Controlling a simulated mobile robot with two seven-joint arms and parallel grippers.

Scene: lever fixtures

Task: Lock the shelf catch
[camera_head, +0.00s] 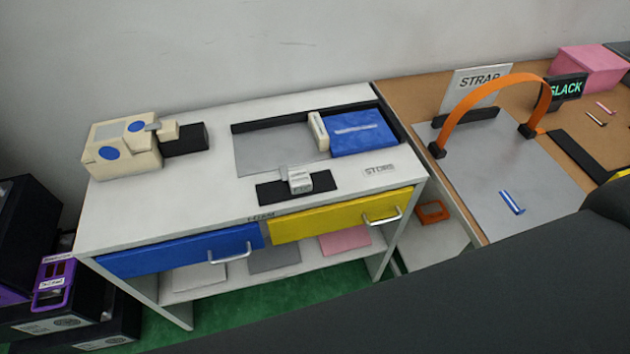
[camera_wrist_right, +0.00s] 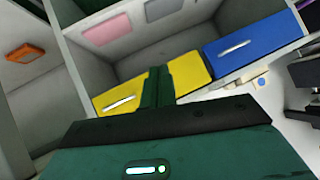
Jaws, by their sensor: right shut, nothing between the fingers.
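A small light-grey lever catch (camera_head: 300,180) sits on a black plate (camera_head: 268,192) near the front edge of the white table unit, above the two drawers. I cannot tell for certain whether this is the shelf catch, or whether it is locked. My right gripper (camera_wrist_right: 158,84) has dark green fingers. It is shut and empty, in front of the yellow drawer in the right wrist view. Its fingers cover part of that drawer. My right gripper is not visible in the head view, and my left gripper is in neither view.
Blue (camera_head: 185,250) and yellow (camera_head: 340,215) drawers have bar handles. A cream block device (camera_head: 120,148) stands at the left, a blue block (camera_head: 362,132) at the back right. An orange strap arch (camera_head: 490,90) stands on the brown table. My dark arm covers the lower right.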

